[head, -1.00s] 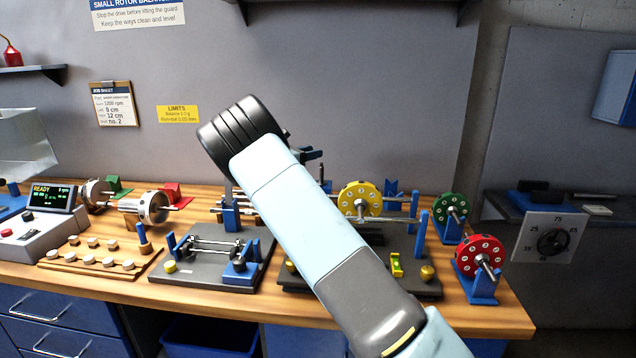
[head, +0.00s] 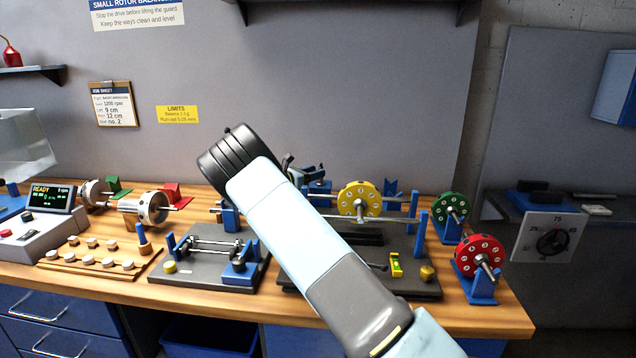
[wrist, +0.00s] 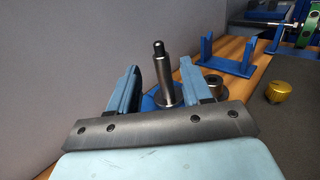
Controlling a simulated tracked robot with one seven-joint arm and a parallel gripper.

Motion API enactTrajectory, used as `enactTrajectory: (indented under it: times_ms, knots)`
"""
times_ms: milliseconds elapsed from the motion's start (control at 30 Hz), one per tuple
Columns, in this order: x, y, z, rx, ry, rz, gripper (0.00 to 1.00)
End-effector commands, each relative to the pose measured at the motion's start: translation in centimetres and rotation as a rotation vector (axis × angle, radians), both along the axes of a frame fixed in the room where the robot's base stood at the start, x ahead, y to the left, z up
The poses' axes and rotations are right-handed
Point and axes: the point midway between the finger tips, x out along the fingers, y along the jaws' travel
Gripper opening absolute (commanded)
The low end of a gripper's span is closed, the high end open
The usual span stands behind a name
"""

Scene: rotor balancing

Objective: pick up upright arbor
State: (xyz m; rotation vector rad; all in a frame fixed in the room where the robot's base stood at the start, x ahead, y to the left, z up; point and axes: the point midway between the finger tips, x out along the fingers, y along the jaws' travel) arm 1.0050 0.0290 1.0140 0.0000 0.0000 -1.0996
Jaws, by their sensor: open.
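The upright arbor (wrist: 163,78) is a steel rod with a black tip and a wider round foot. In the wrist view it stands upright on a blue base (wrist: 149,102). My gripper (wrist: 160,66) is open, and its two blue fingers show on either side of the arbor in this view. The arbor appears in the gap between them, and I see no clear contact. In the head view my own arm covers most of the gripper, and I cannot make out the arbor there.
In the wrist view a steel collar (wrist: 213,82) sits close by the right finger. A blue two-post stand (wrist: 228,63) and a brass knob (wrist: 286,92) lie further right. The grey wall (wrist: 60,60) rises close on the left. A yellow disc rotor (head: 359,199) stands right of my arm.

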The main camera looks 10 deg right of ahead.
Motion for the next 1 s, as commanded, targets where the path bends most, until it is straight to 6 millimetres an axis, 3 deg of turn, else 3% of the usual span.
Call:
enactTrajectory:
  times_ms: [300, 600, 1000]
  knots:
    - [2.1, -4.1, -0.1, 0.0, 0.001, 0.0, 0.49]
    - [2.4, -4.7, 0.0, 0.0, 0.001, 0.001, 0.49]
    - [2.4, -4.7, 0.0, 0.0, 0.001, 0.001, 0.12]
